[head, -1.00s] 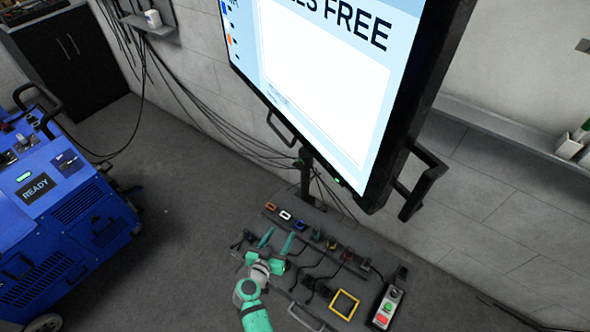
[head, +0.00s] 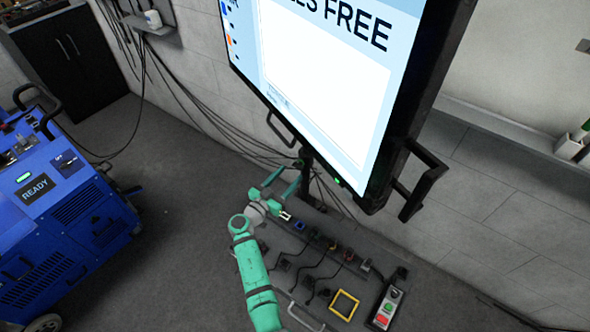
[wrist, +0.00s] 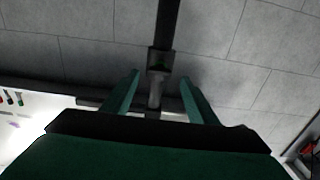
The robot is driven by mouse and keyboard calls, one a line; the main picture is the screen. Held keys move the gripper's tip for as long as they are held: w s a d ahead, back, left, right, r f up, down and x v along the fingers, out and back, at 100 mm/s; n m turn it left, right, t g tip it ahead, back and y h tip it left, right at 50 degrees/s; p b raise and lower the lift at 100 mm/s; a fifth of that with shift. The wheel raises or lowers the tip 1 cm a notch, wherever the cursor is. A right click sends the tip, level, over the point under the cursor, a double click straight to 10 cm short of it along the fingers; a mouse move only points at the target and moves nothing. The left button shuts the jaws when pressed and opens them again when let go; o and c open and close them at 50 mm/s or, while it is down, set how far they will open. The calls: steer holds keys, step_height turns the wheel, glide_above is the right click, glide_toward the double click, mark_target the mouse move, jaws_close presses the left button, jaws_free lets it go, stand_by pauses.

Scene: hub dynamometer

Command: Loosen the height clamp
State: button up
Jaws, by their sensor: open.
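The dark post (head: 305,183) of the screen stand shows in the head view below the screen. In the wrist view the post (wrist: 168,22) carries a dark collar (wrist: 160,60) with a grey lever-like part (wrist: 155,92) below it, which looks like the height clamp. My gripper (head: 283,181) is open, with its green fingers raised toward the post in the head view. In the wrist view the fingers of my gripper (wrist: 160,76) stand on either side of the grey part, with gaps on both sides. I cannot tell how deep it lies between them.
The large screen (head: 320,80) hangs above, with a side handle (head: 425,180). A console below holds coloured sockets, cables, a yellow frame (head: 344,304) and a button box (head: 386,308). A blue machine (head: 65,200) stands at the left. Floor between is clear.

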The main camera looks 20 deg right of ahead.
mark_target(299, 165)
steer(key=x, duration=0.4)
steer(key=shift+w+d, duration=0.2)
steer(key=c, duration=1.1)
